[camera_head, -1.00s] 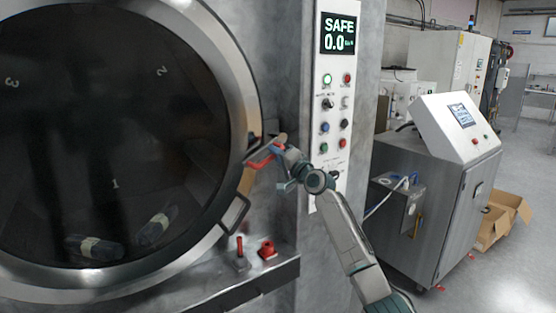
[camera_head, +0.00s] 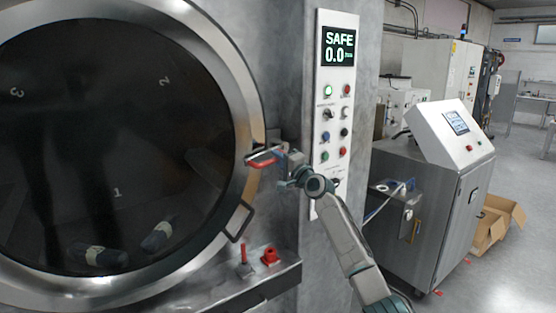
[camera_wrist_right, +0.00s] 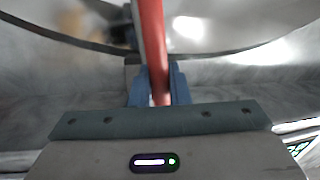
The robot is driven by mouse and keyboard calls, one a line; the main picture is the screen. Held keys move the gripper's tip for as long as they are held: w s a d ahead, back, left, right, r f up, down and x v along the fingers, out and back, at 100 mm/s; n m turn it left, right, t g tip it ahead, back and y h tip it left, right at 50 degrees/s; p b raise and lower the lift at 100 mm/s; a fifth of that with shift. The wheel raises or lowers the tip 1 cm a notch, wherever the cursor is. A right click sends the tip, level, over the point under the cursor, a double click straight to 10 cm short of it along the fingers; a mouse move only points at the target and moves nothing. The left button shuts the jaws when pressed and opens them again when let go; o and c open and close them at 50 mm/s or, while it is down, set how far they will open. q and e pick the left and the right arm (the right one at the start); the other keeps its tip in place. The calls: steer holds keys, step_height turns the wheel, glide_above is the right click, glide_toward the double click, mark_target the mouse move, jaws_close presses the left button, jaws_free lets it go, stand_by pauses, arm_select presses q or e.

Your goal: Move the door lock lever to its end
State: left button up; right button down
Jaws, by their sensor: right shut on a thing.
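The door lock lever (camera_head: 262,162) has a red handle and sits at the right rim of the round washer door (camera_head: 232,72). In the head view its handle points left over the door rim and looks close to level. My right gripper (camera_head: 281,165) is at the lever, coming from the right. In the right wrist view the red lever (camera_wrist_right: 151,40) runs up from between the blue fingers of my right gripper (camera_wrist_right: 159,88), which are shut on it. My left gripper is in neither view.
A control panel (camera_head: 327,95) reading SAFE 0.0 is right of the lever. A black door handle (camera_head: 239,222) is below it. A small red lever (camera_head: 243,248) and a red knob (camera_head: 270,255) stand on the ledge. A steel cabinet (camera_head: 440,215) and cardboard box (camera_head: 497,222) are farther right.

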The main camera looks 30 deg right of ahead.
steer(key=c, duration=1.4)
jaws_free()
steer(key=shift+r, duration=0.1)
steer(key=shift+c, duration=0.2)
steer(key=b+v, duration=0.2)
steer(key=v, duration=0.8)
steer(key=shift+s+b, duration=0.35)
steer(key=shift+b, duration=0.05)
